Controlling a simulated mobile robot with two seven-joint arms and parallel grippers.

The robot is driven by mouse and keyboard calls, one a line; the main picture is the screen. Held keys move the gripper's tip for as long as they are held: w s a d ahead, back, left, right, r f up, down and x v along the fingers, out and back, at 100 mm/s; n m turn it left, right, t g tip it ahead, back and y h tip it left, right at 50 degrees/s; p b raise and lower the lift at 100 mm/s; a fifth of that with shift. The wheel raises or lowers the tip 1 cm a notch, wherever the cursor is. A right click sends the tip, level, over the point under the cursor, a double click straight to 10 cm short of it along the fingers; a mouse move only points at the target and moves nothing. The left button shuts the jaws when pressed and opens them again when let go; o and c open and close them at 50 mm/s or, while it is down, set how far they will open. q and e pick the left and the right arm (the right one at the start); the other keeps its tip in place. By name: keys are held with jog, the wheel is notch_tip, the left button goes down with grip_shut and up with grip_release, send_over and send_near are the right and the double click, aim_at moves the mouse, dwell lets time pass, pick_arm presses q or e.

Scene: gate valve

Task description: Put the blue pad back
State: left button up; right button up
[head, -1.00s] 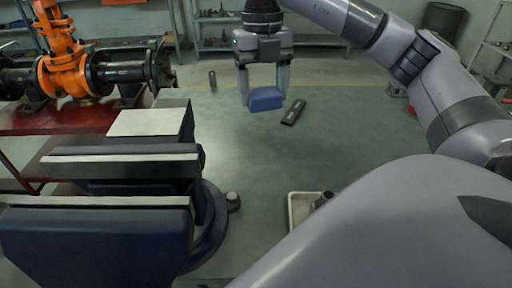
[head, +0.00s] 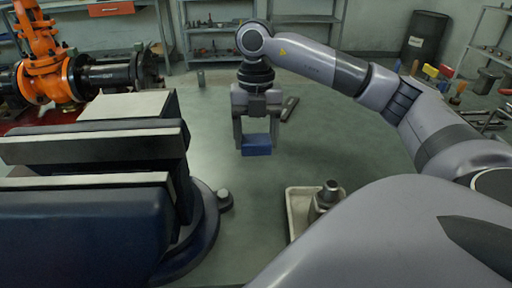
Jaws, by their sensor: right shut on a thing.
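The blue pad (head: 257,146) is a small blue block at the middle of the head view. My right gripper (head: 257,138) points down and is shut on it, one finger at each side. I cannot tell whether the pad touches the green surface below it or hangs just above. My left gripper is not in view.
A big dark blue vise (head: 90,225) with pale jaw faces fills the left. An orange gate valve (head: 45,75) stands behind it. A pale tray (head: 291,212) with a metal part (head: 326,197) is at lower middle. A dark flat bar (head: 290,108) lies behind the gripper. Green surface around the pad is clear.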

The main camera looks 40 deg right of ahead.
aim_at(256, 168)
jog(key=shift+f+b, duration=0.3)
jog(key=shift+f, duration=2.35)
jog(key=shift+f, duration=0.2)
jog(key=o, duration=1.1)
jog(key=r, duration=0.4)
jog(key=r+p, duration=0.1)
jog(key=r, duration=0.3)
jog(key=w+d+r+p, duration=0.1)
jog(key=r, duration=0.2)
jog(key=shift+r, duration=0.4)
jog(key=shift+r+p, duration=0.3)
